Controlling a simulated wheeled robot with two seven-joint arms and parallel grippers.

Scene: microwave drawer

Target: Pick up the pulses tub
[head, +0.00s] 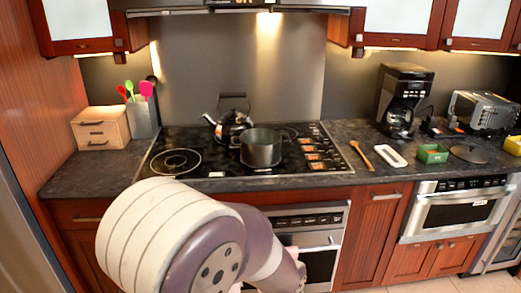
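No tub can be clearly read as the pulses tub. A small open green tub (432,154) sits on the right part of the counter, beside a white dish; its contents are too small to tell. A yellow item (513,145) lies at the right edge, also too small to identify. One of my arms, white and purple, fills the lower middle in front of the oven, well apart from the green tub. No gripper fingers show in the head view.
A dark pot (261,148) and a kettle (231,124) stand on the cooktop (205,168). A wooden spoon (361,155), white dish (391,156), dark round lid (469,154), coffee maker (402,98) and toaster (483,111) occupy the right counter. The microwave drawer (455,211) below looks shut.

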